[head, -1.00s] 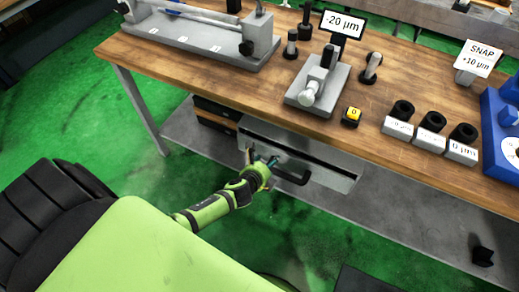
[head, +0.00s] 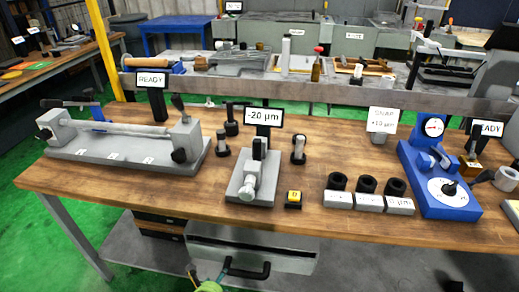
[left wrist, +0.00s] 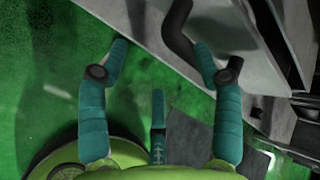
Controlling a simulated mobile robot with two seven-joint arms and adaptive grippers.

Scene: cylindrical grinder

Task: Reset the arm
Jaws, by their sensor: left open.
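My left gripper (head: 221,272) shows only in part at the bottom edge of the head view, in front of the grey drawer (head: 290,263) under the workbench. The drawer has a black bar handle (head: 262,272). In the left wrist view my left gripper (left wrist: 160,55) is open, its two teal outer fingers spread wide with nothing held between them. The dark handle (left wrist: 178,28) shows close to the right finger, and I cannot tell whether they touch. My right gripper is not in view.
The wooden workbench (head: 110,185) above carries a bench-centre fixture (head: 120,157), a gauge stand (head: 250,182), a yellow-topped block (head: 293,199), several labelled rings and a blue dial device (head: 430,180). A bench leg (head: 80,235) stands at left. Green floor is free at left.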

